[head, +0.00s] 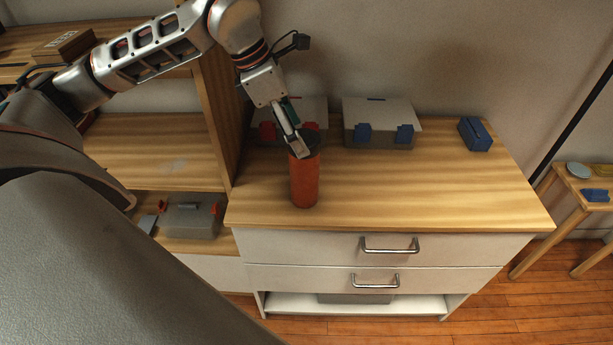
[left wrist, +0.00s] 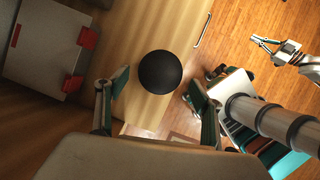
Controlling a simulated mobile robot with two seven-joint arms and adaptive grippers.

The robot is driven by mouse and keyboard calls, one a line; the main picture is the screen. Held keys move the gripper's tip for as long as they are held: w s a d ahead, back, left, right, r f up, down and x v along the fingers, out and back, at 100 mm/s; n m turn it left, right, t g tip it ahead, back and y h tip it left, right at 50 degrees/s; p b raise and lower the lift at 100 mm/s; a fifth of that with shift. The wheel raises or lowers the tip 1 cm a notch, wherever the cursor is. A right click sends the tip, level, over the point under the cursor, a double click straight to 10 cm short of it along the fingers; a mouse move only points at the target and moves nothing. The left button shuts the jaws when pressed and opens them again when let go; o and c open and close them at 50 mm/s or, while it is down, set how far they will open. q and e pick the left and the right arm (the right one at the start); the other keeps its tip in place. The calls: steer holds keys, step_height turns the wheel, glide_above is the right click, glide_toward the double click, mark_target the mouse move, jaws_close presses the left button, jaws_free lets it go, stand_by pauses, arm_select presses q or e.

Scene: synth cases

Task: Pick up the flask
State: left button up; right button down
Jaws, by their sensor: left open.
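The flask (head: 304,182) is an orange-red cylinder with a dark top, upright near the front left of the wooden cabinet top. In the left wrist view only its round black lid (left wrist: 160,72) shows. My left gripper (head: 297,140) is at the flask's top, pointing down. In the left wrist view its open fingers (left wrist: 158,90) are on either side of the lid, with gaps visible. The lid's far side is partly hidden by the gripper in the head view. My right gripper (left wrist: 264,44) shows small at the upper right of the left wrist view, its fingers apart and empty.
A grey case with blue latches (head: 378,122) and a case with red latches (head: 267,132) stand behind the flask. A small blue box (head: 475,134) is at the back right. A wooden shelf side (head: 218,110) rises at left. The cabinet top's front right is clear.

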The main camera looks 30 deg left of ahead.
mark_target(304, 174)
arm_select(q)
steer(key=shift+d+f, duration=0.15)
steer(key=shift+f, duration=0.35)
steer(key=x, duration=0.4)
steer(key=shift+w+f, duration=0.1)
steer(key=c, duration=1.8)
